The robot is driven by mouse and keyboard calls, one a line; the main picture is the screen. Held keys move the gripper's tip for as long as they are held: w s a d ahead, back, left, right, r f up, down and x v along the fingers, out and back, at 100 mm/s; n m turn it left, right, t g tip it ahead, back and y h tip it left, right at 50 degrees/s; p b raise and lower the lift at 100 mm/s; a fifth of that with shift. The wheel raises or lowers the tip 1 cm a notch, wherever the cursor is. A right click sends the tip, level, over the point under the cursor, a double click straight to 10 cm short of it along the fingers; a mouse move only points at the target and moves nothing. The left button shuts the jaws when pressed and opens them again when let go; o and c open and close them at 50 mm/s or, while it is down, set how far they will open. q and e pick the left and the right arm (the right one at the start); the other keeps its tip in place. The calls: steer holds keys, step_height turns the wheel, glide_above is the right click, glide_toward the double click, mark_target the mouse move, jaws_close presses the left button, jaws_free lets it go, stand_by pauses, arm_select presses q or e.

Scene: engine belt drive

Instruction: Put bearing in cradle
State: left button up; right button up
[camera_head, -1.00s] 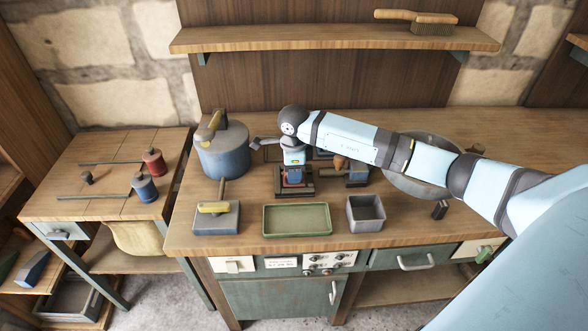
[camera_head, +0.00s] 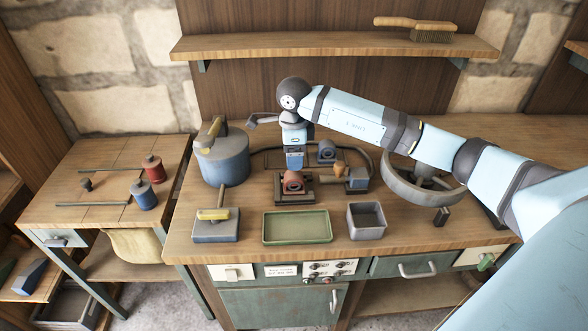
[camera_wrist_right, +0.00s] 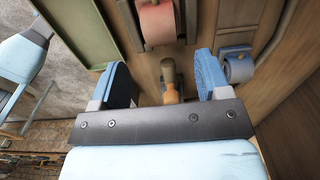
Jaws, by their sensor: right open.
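The reddish, copper-coloured bearing (camera_head: 293,182) sits in a dark block-like cradle (camera_head: 306,196) on the bench behind the green tray. It also shows in the right wrist view (camera_wrist_right: 160,22), lying between the dark cradle's sides. My right gripper (camera_head: 294,166) points down just above and behind the bearing, apart from it in the wrist view. Its blue fingers (camera_wrist_right: 162,82) are spread, with nothing held between them. Whether the bearing is fully seated cannot be told. My left gripper is in no view.
A blue-grey cylinder in a mount (camera_head: 327,152) and a wooden-knobbed tool (camera_head: 340,170) stand right of the gripper. A blue pot (camera_head: 222,160), green tray (camera_head: 297,227), grey bin (camera_head: 366,221) and large grey wheel (camera_head: 424,180) surround the area.

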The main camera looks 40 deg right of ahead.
mark_target(294, 173)
step_height(294, 173, up, 4)
steer(key=shift+f, duration=0.25)
stand_by(0.4)
